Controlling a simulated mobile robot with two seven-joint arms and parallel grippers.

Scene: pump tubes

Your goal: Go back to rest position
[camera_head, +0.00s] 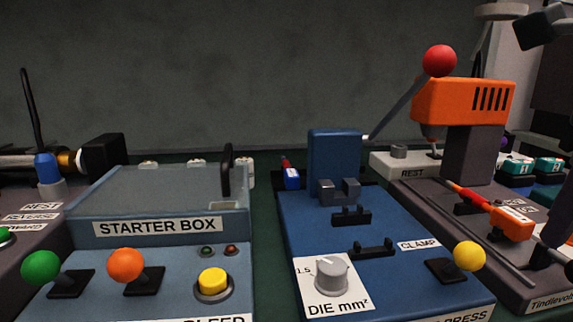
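No gripper of mine can be made out in the head view. Dark and pale grey shapes run along the right edge, and I cannot tell whether any of them belongs to my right arm. The blue press (335,152) stands in the middle, with its long grey lever (399,106) raised up and to the right, ending in a red ball (439,60). The grey-blue starter box (160,192) is to its left.
Green (41,267) and orange (125,264) knobs, a yellow button (212,281), a die dial (332,275) and a yellow knob (469,256) stick up in front. An orange machine (463,101) and an orange-red tool (506,222) are at right.

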